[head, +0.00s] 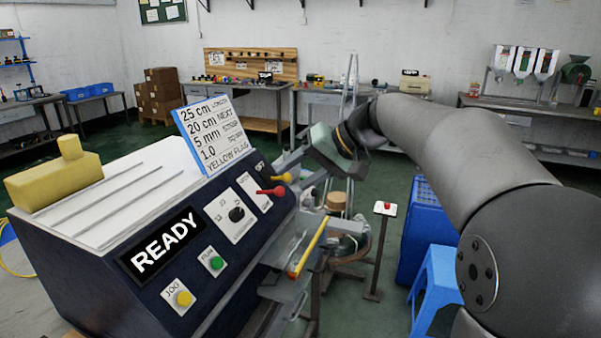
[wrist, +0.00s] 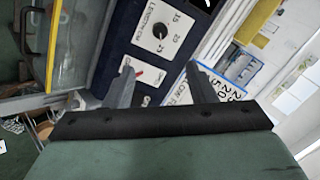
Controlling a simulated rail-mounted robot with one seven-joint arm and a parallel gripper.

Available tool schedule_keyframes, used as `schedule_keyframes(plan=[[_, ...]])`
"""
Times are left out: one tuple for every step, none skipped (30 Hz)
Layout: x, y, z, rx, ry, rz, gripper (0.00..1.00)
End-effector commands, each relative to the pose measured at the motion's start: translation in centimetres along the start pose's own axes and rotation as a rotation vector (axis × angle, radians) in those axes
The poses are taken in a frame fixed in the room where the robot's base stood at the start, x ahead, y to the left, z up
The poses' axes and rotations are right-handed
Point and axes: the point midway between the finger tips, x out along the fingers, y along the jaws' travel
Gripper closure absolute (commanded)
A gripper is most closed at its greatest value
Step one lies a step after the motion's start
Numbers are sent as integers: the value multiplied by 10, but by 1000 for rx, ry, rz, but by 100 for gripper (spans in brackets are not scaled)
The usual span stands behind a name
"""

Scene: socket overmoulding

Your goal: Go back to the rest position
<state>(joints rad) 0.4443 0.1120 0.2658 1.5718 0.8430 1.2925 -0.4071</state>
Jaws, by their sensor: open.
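My gripper (head: 300,166) hangs at the right end of the dark blue machine (head: 95,265), near its switch panel. In the wrist view my two grey fingers (wrist: 160,68) stand apart with nothing between them. The panel with its black selector knob (wrist: 160,32) lies beyond them. Whether a finger touches either lever cannot be told.
The READY display (head: 160,247), green button (head: 216,263) and yellow button (head: 184,298) are on the machine's front. A sign (head: 213,133) stands on top. A yellow bar (head: 307,249) juts out below the gripper. A blue stool (head: 436,283) and red-button stand (head: 385,210) are at right.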

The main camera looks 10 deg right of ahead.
Motion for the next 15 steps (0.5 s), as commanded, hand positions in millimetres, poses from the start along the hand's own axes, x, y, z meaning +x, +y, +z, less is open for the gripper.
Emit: schedule_keyframes(plan=[[-1,0,0,0,0,0,49],[-2,0,0,0,0,0,49],[-2,0,0,0,-1,0,49],[-2,0,0,0,-1,0,49],[-2,0,0,0,-1,0,49],[-2,0,0,0,0,0,49],[-1,0,0,0,-1,0,49],[-1,0,0,0,-1,0,49],[-1,0,0,0,-1,0,49],[-1,0,2,2,-4,4,49],[1,0,4,5,-9,12,49],[4,0,12,12,-23,32,49],[7,1,20,19,-38,54,49],[10,3,30,29,-56,84,49],[15,6,48,44,-85,133,49]])
